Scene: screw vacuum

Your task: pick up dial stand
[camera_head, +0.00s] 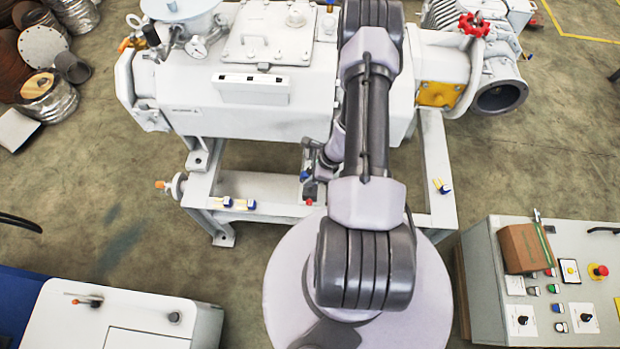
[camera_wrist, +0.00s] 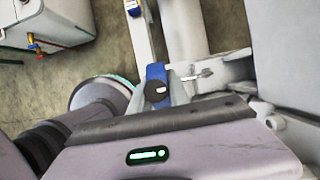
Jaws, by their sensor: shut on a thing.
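My gripper (camera_head: 314,168) is shut, low beside the white machine, and partly hidden under my own arm in the head view. In the wrist view, a blue block with a dark round knob and a thin metal rod, which looks like the dial stand (camera_wrist: 156,88), sits just past the gripper's front edge. It appears to be what the gripper is shut on. The fingertips are largely hidden, so the exact contact does not show. In the head view, small blue-and-white pieces (camera_head: 240,204) rest on the machine's frame.
The large white vacuum machine (camera_head: 180,92) stands on a pale frame (camera_head: 433,165) close around the gripper. A control box (camera_head: 485,290) with a brown carton (camera_head: 523,247) stands at the right, and a white cabinet (camera_head: 130,318) at lower left. Open floor (camera_head: 85,205) lies left.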

